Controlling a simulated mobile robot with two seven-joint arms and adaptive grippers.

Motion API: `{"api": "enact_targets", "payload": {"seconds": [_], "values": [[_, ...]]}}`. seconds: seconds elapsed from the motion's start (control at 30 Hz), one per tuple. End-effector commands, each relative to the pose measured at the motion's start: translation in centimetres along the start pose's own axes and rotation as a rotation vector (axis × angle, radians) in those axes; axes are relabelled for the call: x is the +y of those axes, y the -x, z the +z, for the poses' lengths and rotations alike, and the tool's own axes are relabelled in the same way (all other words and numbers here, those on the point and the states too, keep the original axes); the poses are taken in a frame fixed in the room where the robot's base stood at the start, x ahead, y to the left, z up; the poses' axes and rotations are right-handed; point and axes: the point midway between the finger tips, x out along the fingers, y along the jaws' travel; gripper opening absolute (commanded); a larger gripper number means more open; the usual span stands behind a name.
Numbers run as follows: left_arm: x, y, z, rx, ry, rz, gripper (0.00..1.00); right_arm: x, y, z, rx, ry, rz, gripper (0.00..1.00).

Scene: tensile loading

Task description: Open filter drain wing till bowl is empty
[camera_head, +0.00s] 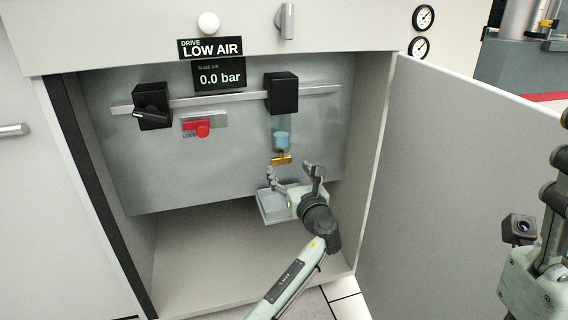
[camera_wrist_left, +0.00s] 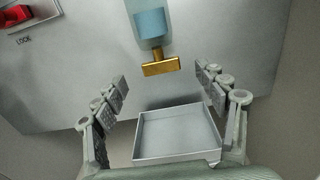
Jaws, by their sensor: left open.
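The filter unit has a black head (camera_head: 281,93) on the rail, with a clear bowl (camera_head: 282,138) below it holding blue liquid. The brass drain wing (camera_head: 281,159) sits under the bowl; it also shows in the left wrist view (camera_wrist_left: 161,67), lying roughly crosswise. My left gripper (camera_head: 294,170) is open and empty, just below and in front of the wing, with the wing ahead between its fingers in the wrist view and apart from them. Part of my right arm (camera_head: 535,265) shows at the right edge; its fingertips are not clearly visible.
A grey tray (camera_wrist_left: 178,156) sits under the wing, partly behind my left gripper. A black rotary knob (camera_head: 152,112) and a red lockout (camera_head: 201,129) are left of the filter. The cabinet door (camera_head: 460,190) stands open at right. The display (camera_head: 219,75) reads 0.0 bar.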

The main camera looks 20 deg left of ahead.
Motion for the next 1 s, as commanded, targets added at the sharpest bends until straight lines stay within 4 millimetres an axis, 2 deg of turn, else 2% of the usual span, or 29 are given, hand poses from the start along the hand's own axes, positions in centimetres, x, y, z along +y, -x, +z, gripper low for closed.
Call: {"api": "enact_targets", "payload": {"seconds": [0.1, 0.3, 0.67, 1.0], "values": [[0.0, -2.1, -0.2, -0.002, 0.001, 0.001, 0.72, -0.1, 0.2, 0.1, 0.013, 0.005, -0.017, 0.40], [0.1, -4.6, -0.2, -0.001, 0.001, 0.001, 0.72, -0.2, 0.0, 0.1, 0.026, 0.011, -0.036, 0.40], [0.1, -5.2, -0.1, 0.001, 0.003, 0.001, 0.72, -0.3, -0.3, 0.3, 0.025, 0.014, -0.046, 0.40], [0.1, -5.2, -0.1, 0.001, 0.003, 0.001, 0.31, -0.3, -0.3, 0.1, 0.029, 0.015, -0.047, 0.40]]}}
